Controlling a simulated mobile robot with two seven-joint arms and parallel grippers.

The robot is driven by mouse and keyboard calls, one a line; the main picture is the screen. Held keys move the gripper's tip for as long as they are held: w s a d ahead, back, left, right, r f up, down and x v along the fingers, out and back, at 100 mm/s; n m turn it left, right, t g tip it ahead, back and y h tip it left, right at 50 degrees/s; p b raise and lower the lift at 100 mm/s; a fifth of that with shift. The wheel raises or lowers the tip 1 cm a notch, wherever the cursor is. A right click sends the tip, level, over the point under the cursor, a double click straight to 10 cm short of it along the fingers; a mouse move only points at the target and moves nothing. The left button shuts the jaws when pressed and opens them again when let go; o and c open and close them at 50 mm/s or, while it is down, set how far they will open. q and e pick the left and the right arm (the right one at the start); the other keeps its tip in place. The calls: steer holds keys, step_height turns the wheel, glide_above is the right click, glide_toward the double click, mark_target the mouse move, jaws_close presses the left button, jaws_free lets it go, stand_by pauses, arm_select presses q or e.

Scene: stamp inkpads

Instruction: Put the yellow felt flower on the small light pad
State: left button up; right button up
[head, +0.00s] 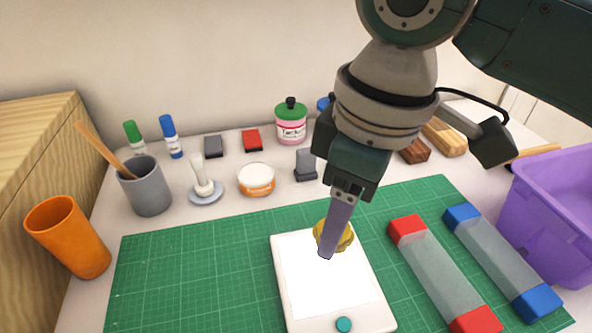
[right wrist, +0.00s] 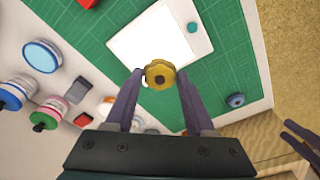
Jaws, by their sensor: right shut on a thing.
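The yellow felt flower (head: 346,238) is between the fingers of my right gripper (head: 328,254). In the right wrist view the flower (right wrist: 160,74) sits between the two fingertips of that gripper (right wrist: 160,80), which is shut on it. The small light pad (head: 318,286) is a white tablet with a teal button, lying on the green mat; it also shows in the right wrist view (right wrist: 150,42). The flower overlaps the pad's far edge in the head view; the gap beneath it is hard to judge. Dark fingers, apparently my left gripper (right wrist: 300,143), show at the right wrist view's edge.
On the green mat (head: 190,270), a red-ended bar (head: 440,272) and a blue-ended bar (head: 505,262) lie right of the pad. A purple bin (head: 555,215) stands at the right. Cups, a stamp, pots and inkpads line the back and left. The mat left of the pad is clear.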

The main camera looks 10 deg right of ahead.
mark_target(346, 232)
arm_select(q)
steer(key=f+b, duration=0.2)
steer(key=shift+d+f, duration=0.2)
steer(key=shift+f, duration=0.15)
arm_select(e)
step_height(346, 232, down, 9)
steer(key=shift+r, duration=0.1)
arm_select(q)
steer(key=shift+a, duration=0.15)
arm_select(e)
steer(key=o, duration=1.3)
